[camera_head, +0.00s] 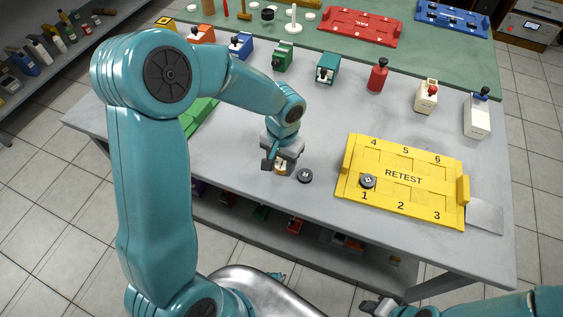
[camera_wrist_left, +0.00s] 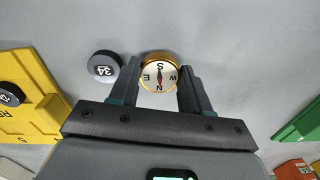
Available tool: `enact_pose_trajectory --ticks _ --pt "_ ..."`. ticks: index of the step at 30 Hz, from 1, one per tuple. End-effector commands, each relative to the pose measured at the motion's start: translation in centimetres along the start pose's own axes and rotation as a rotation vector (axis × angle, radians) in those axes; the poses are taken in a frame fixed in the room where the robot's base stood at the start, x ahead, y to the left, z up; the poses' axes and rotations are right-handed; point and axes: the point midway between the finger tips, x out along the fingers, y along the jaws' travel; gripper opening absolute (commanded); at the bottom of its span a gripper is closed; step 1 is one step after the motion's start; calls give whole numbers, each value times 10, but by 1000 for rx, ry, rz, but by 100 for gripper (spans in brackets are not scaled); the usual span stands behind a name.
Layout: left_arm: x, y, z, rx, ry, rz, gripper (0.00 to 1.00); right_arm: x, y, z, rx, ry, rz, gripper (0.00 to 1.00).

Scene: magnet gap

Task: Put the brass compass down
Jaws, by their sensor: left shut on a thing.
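The brass compass (camera_wrist_left: 159,75) has a gold rim and a white dial with a red and dark needle. In the left wrist view it sits between the two fingers of my left gripper (camera_wrist_left: 155,95), which is shut on it. In the head view the compass (camera_head: 281,168) is mostly covered by my left gripper (camera_head: 280,164), low over the front of the grey table (camera_head: 320,135). I cannot tell whether it touches the table. My right gripper (camera_head: 380,307) shows only partly at the bottom edge; its fingers are unclear.
A dark disc marked 34 (camera_wrist_left: 104,67) lies just beside the compass; it shows in the head view (camera_head: 305,176). The yellow RETEST tray (camera_head: 405,207) is to the right, with another dark disc (camera_head: 368,181) at slot 1.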

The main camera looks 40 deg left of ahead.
Motion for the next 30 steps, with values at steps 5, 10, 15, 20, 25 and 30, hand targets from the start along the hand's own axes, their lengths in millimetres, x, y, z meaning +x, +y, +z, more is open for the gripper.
enact_pose_trajectory --ticks 5,10,15,20,25,30 --pt "8 0 0 0 1 1 16 1 0 0 0 0 0 43" --pt "8 0 0 0 1 1 16 1 0 0 0 0 0 43" --pt "10 0 0 0 1 1 58 4 1 0 0 0 0 43" --pt "10 0 0 0 1 1 58 4 1 0 0 0 0 43" --pt "6 0 0 0 1 1 58 0 0 0 0 0 0 43" --pt "-20 0 -1 -2 6 0 58 -3 -1 0 0 0 0 43"
